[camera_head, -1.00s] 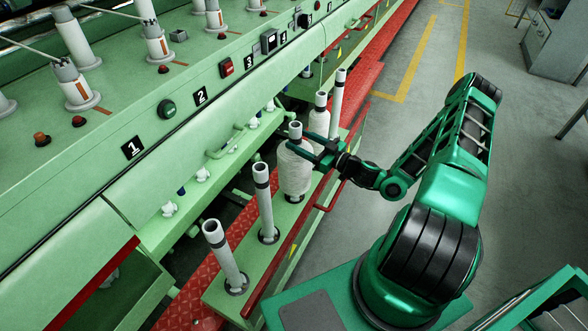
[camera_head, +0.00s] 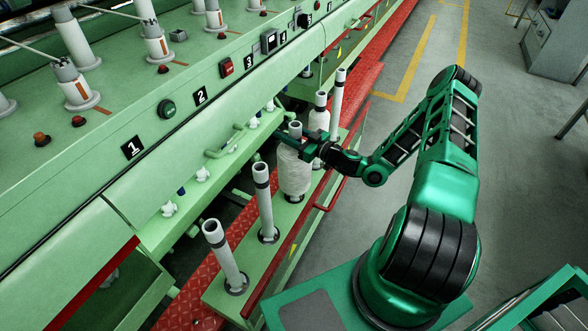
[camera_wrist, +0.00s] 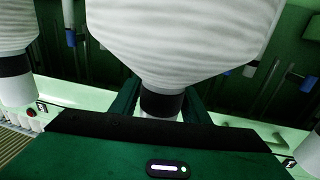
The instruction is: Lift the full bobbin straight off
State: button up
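The full bobbin (camera_head: 293,175), wound with white yarn, stands upright on a peg of the green rail. Its bare grey tube top rises above the yarn. My gripper (camera_head: 296,142) is at the bobbin's upper end, level with the tube just above the yarn. In the wrist view, the white yarn (camera_wrist: 180,40) fills the upper middle, and the tube's black band (camera_wrist: 160,103) lies between the two green fingers of my gripper (camera_wrist: 160,98). Whether the fingers press on the tube or stand slightly apart from it cannot be told.
Two bare tubes (camera_head: 263,200) (camera_head: 220,252) stand nearer on the green rail (camera_head: 250,262). Another wound bobbin (camera_head: 319,118) and a bare tube (camera_head: 338,95) stand beyond. The machine's green panel (camera_head: 120,190) overhangs at left.

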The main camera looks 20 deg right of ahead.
grip_shut()
jog(key=shift+r, duration=0.1)
jog(key=shift+r, duration=0.15)
notch_tip(320, 180, up, 27)
dwell(3.2)
dwell(0.5)
